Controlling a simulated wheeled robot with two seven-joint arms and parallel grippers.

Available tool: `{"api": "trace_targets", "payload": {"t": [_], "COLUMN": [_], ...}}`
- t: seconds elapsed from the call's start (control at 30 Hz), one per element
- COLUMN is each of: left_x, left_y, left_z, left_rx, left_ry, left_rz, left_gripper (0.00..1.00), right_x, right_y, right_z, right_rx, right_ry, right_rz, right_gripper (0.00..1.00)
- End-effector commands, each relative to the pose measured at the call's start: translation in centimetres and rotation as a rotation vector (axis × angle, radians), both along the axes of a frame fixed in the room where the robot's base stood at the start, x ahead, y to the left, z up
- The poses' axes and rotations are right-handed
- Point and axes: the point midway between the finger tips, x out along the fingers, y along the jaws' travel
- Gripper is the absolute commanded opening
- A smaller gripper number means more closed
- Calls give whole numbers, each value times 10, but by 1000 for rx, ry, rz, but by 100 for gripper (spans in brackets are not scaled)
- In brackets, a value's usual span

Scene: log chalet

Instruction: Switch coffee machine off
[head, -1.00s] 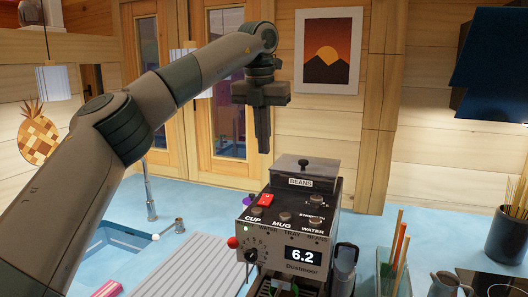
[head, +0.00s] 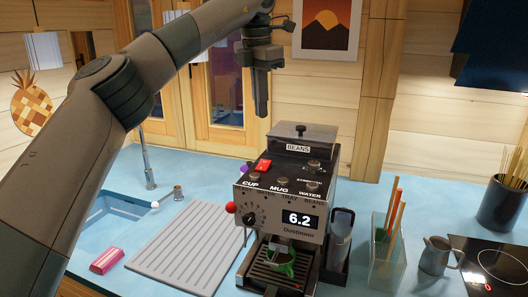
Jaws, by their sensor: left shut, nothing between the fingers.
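The coffee machine (head: 283,211) stands on the blue counter, dark with a silver front. My left gripper (head: 261,108) is shut and empty, pointing down above the left rear of the machine, apart from the red switch. My right gripper is not in view.
A green item (head: 284,267) is on the drip tray under the spout. A clear holder with sticks (head: 388,250), a grey jug (head: 436,256) and a hob (head: 490,262) are to the right. A ribbed drainer (head: 185,248), pink sponge (head: 107,260) and sink (head: 105,215) are to the left.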

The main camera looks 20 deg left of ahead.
Motion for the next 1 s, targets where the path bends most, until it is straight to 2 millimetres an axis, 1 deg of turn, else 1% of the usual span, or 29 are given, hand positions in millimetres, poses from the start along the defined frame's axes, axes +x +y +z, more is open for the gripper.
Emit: {"api": "trace_targets", "payload": {"t": [0.1,0.4,0.6,0.8,1.0], "left_x": [2,5,7,8,8], "left_y": [0,1,1,2,2], "left_z": [0,1,2,2,2], "left_rx": [27,92,129,151,155], "left_ry": [-2,-4,-6,-5,-5], "left_rz": [-163,-580,-817,-946,-979], "left_gripper": [0,0,0,0,0], "right_x": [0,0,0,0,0], "right_y": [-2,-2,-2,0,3], "right_z": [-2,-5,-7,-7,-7], "right_rx": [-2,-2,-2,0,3], "right_ry": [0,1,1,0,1], "right_rz": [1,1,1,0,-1], "right_gripper": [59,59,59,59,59]}}
